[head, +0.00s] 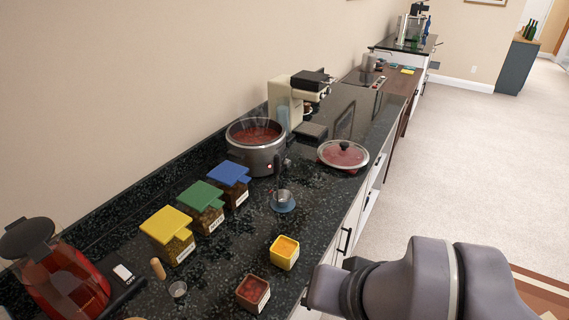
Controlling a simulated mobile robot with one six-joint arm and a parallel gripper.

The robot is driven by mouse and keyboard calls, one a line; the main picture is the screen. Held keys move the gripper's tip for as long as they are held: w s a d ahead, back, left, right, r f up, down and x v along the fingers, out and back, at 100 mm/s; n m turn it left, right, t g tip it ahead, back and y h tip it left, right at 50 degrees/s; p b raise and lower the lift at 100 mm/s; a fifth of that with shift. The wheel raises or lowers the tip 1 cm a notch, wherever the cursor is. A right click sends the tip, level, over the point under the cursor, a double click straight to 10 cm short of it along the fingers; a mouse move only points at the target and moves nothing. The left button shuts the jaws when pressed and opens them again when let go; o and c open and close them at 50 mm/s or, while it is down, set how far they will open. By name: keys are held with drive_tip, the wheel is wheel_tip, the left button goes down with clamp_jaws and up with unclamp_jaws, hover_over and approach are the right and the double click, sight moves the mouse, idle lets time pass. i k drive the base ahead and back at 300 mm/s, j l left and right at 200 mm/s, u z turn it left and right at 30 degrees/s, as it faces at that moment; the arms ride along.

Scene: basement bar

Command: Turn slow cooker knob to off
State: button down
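The slow cooker (262,158) is a round grey pot on the dark speckled counter, left of the picture's middle. Its lid is off, and steaming red food shows inside. A small red light (269,166) glows low on its front. A dark upright shape beside the light partly covers the front, and I cannot clearly make out the knob or its setting. A glass lid with a dark handle (343,154) lies on the counter to the right. My arm shows at the lower right, well apart from the cooker; my gripper's fingers are not in view.
Yellow (168,233), green (201,206) and blue (229,182) lidded containers stand in front of the cooker. A ladle (283,198) rests on a small blue dish near it. A coffee machine (289,98) stands behind. Open carpet (470,150) lies right of the counter.

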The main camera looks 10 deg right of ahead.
sight(287, 162)
drive_tip(key=i+l+u, duration=0.2)
drive_tip(key=i+l, duration=0.85)
